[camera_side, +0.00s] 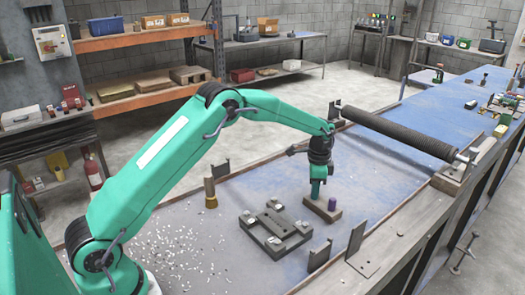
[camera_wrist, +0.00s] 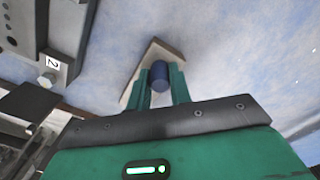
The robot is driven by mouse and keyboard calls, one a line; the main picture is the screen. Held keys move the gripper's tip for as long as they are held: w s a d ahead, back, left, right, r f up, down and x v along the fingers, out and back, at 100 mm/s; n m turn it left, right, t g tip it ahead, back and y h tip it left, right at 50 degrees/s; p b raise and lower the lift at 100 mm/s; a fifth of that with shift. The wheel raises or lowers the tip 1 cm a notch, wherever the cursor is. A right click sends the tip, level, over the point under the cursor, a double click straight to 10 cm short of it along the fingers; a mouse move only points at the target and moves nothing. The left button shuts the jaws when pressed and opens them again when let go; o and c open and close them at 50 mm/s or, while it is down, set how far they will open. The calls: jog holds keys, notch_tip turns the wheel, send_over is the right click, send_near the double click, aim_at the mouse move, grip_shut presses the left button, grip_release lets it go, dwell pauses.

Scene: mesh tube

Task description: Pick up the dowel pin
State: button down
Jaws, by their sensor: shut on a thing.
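The dowel pin (camera_wrist: 160,74) is a short dark blue cylinder between the two green fingers of my gripper (camera_wrist: 161,88) in the wrist view. The fingers are shut on it.
A dark grey fixture plate (camera_side: 275,232) lies left of the block. A brass-coloured post (camera_side: 210,192) stands farther left, near scattered white bits. Upright brackets (camera_side: 355,238) stand to the right. A long dark roller (camera_side: 395,133) spans the bench behind.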

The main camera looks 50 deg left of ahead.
jog(key=shift+r, duration=0.1)
jog(key=shift+r, duration=0.45)
notch_tip(320, 180, up, 3)
jog(key=shift+r, duration=0.1)
jog(key=s+d+r, duration=0.6)
jog(key=d, duration=0.4)
jog(key=shift+r, duration=0.4)
jog(key=s+a+f, duration=0.2)
jog(key=s+a, duration=0.2)
jog(key=s, duration=0.7)
jog(key=shift+a, duration=0.3)
jog(key=shift+f, duration=0.25)
